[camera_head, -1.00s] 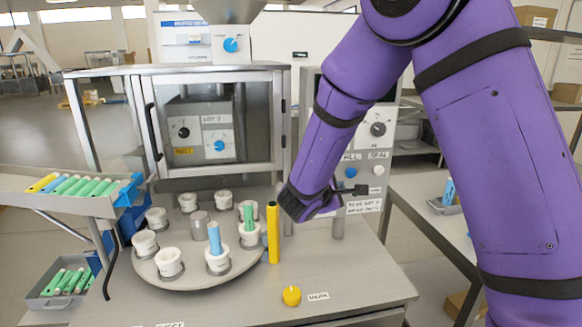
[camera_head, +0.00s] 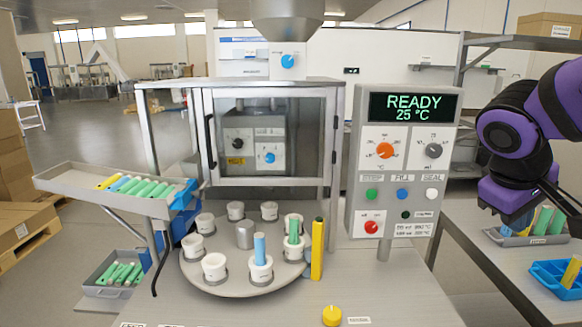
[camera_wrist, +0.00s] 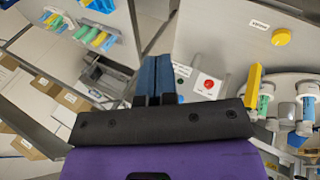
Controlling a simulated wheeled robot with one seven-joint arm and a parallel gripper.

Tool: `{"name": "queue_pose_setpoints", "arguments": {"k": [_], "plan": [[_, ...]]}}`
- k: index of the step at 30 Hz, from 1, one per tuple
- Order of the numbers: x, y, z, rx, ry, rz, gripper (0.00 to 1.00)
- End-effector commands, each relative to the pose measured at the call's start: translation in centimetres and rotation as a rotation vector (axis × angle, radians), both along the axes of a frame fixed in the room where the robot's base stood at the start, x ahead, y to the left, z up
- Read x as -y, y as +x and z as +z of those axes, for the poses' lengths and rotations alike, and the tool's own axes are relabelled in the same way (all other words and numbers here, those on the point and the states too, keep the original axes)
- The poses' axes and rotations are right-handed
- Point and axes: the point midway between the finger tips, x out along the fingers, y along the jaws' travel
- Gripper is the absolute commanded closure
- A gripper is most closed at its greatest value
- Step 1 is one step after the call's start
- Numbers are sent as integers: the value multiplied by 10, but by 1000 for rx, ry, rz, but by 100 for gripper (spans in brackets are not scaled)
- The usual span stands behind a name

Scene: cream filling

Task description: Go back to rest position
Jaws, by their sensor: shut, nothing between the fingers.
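My purple arm is folded at the right edge of the head view, above the right-hand table. My gripper (camera_wrist: 155,80) shows in the wrist view with its two blue fingers side by side, shut and empty. In the head view the fingers are hard to make out. The gripper is apart from the machine and holds none of the tubes.
A round turntable (camera_head: 222,287) carries several white cups, some with blue or green tubes. A yellow post (camera_head: 317,250) stands beside it. The control panel (camera_head: 400,170) reads READY 25 °C. A blue tray (camera_head: 553,284) lies on the right table; a yellow button (camera_head: 332,315) is in front.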

Motion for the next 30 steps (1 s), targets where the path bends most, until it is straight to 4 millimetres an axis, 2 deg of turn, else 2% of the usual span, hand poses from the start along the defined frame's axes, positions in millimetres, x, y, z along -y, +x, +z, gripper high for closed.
{"name": "queue_pose_setpoints", "arguments": {"k": [1,6,12,18,30], "plan": [[-2,-13,5,29,55,-24,100],[-16,-49,15,121,244,-81,100],[-34,-79,25,230,424,-121,100],[-44,-91,30,286,511,-133,100],[-45,-92,31,292,520,-134,100]]}}
